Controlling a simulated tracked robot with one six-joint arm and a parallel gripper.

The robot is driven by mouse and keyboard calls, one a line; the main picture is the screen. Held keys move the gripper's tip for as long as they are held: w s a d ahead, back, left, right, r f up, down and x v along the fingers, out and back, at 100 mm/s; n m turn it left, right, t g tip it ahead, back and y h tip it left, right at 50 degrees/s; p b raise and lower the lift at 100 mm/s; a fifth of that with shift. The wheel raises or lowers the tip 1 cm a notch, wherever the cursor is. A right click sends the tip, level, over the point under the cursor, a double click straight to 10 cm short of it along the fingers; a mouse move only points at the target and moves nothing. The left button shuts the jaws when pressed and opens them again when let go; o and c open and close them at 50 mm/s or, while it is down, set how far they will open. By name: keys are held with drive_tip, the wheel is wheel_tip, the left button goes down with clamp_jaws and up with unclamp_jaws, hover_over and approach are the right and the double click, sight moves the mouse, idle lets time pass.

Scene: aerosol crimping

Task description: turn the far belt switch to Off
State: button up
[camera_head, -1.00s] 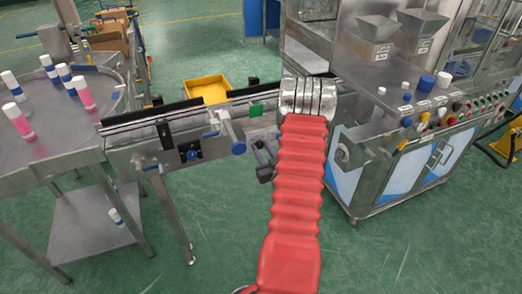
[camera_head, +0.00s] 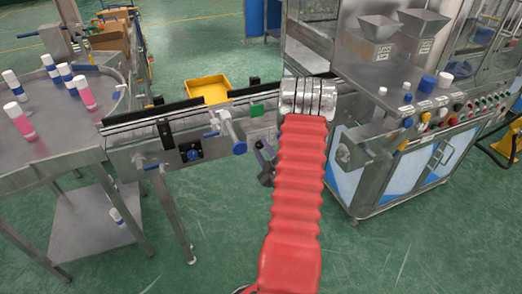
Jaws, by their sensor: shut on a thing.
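My red-sleeved arm rises from the bottom to a silver joint in front of the conveyor (camera_head: 140,133). My gripper (camera_head: 264,160) shows only in part, as dark pieces sticking out left of the sleeve, close to the conveyor's near side. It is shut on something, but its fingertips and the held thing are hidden. A black box with a blue knob (camera_head: 192,154) sits on the conveyor's near side, left of my gripper and apart from it. I cannot make out the far belt switch or its setting; it may be hidden behind my arm.
A blue-handled crank (camera_head: 239,147) sticks out from the conveyor just left of my gripper. A round steel table (camera_head: 50,135) with several cans stands at the left. A machine with a button panel (camera_head: 462,112) stands at the right. A yellow tray (camera_head: 208,90) lies behind the conveyor.

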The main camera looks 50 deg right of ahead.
drive_tip(key=shift+w+a+f+n, duration=0.1)
drive_tip(key=shift+w+a+n, duration=0.15)
drive_tip(key=shift+n, duration=0.25)
drive_tip(key=o, duration=0.8)
drive_tip(key=shift+o, duration=1.3)
drive_tip(key=shift+s+d, duration=0.1)
drive_tip(key=shift+s, duration=0.05)
drive_tip(key=v, duration=1.3)
drive_tip(key=shift+s, duration=0.35)
drive_tip(key=shift+f, duration=0.1)
